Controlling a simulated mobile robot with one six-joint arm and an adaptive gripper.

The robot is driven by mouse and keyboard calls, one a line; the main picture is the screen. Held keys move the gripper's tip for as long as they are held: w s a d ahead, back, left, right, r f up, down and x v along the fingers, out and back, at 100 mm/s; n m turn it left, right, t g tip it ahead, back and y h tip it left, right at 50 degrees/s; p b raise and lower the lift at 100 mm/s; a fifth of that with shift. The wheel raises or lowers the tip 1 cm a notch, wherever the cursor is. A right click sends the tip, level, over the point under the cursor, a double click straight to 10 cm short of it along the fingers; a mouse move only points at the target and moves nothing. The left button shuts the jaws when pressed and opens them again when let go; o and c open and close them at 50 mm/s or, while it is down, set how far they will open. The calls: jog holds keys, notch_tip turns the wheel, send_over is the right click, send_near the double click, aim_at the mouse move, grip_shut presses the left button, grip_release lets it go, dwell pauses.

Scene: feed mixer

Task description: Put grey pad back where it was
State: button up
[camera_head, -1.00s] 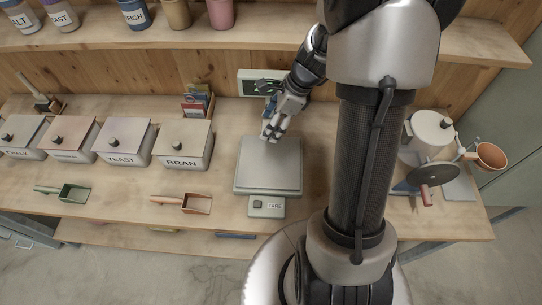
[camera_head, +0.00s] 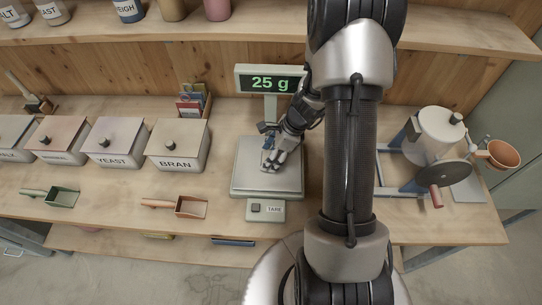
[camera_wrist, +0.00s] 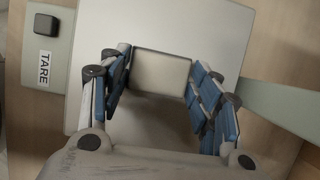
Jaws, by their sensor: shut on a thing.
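My gripper (camera_head: 272,165) is low over the pale grey plate of the bench scale (camera_head: 248,180). In the wrist view, my gripper (camera_wrist: 160,88) is shut on a small pale grey rectangular pad (camera_wrist: 160,72), which lies between the two blue-lined fingers. The scale plate (camera_wrist: 190,25) spreads out behind the pad. I cannot tell whether the pad touches the plate. In the head view my fingers mostly hide the pad. The scale's display (camera_head: 270,82) reads 25 g.
The TARE button box (camera_head: 266,210) sits in front of the scale. The BRAN bin (camera_head: 178,147) and a scoop with a reddish handle (camera_head: 176,206) are to the left. A mixer with a crank (camera_head: 436,140) stands to the right. A shelf overhangs the back.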

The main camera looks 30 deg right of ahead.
jog(key=shift+r, duration=0.15)
jog(key=o, duration=1)
